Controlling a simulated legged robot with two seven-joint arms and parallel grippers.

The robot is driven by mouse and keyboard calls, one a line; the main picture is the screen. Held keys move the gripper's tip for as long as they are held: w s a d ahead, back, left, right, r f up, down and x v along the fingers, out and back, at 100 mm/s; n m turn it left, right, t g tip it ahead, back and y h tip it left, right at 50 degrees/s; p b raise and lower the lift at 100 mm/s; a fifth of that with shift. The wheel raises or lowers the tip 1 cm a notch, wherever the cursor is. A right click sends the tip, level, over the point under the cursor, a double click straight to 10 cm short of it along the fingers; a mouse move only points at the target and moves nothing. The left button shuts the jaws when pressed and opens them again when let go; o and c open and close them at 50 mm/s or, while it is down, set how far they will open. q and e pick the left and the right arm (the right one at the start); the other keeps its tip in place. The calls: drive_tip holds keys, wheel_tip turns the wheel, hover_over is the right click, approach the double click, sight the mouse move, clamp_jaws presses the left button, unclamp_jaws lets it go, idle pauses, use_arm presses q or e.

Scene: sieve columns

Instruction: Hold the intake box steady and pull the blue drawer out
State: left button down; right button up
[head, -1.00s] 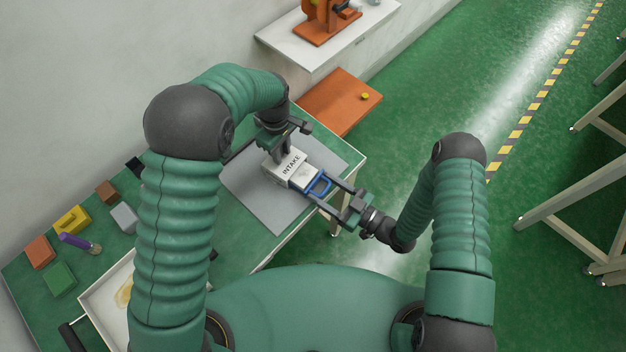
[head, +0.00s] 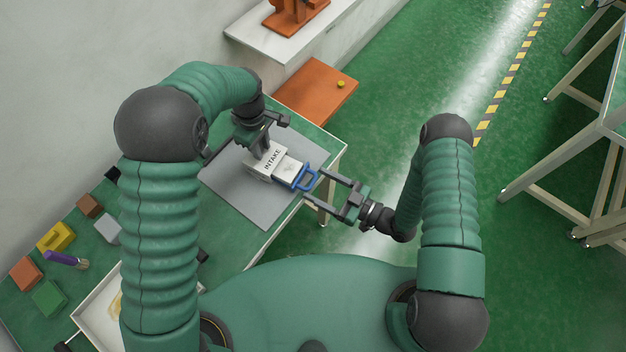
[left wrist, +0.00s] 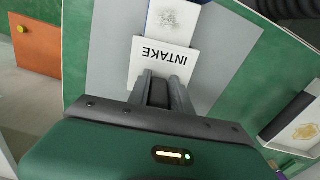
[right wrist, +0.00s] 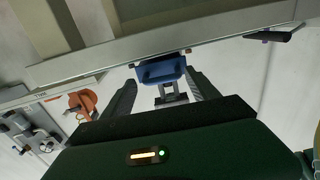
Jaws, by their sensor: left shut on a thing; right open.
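The white intake box (head: 264,163) stands on a grey mat (head: 240,192), its INTAKE label also showing in the left wrist view (left wrist: 165,62). My left gripper (head: 262,150) is shut on the box from above; its fingers (left wrist: 157,85) cover part of it. The blue drawer (head: 290,172) sticks out of the box toward the right, its speckled grey-white inside (left wrist: 172,18) showing. Its blue handle (head: 307,180) is at the outer end. My right gripper (head: 313,184) is open, its fingers spread about the handle's end. In the right wrist view the blue drawer front (right wrist: 160,70) is between the fingertips.
The table's edge (head: 325,180) lies just beyond the handle. Coloured blocks (head: 56,237), a purple-handled brush (head: 62,259) and a white tray (head: 88,310) are at the left. Open floor lies to the right.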

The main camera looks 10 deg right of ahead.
use_arm(q)
drive_tip(key=shift+d, duration=0.15)
use_arm(e)
drive_tip(key=v, duration=0.9)
drive_tip(key=shift+d, duration=0.2)
drive_tip(key=shift+f, duration=0.1)
use_arm(q)
drive_tip(key=c, duration=1.1)
unclamp_jaws()
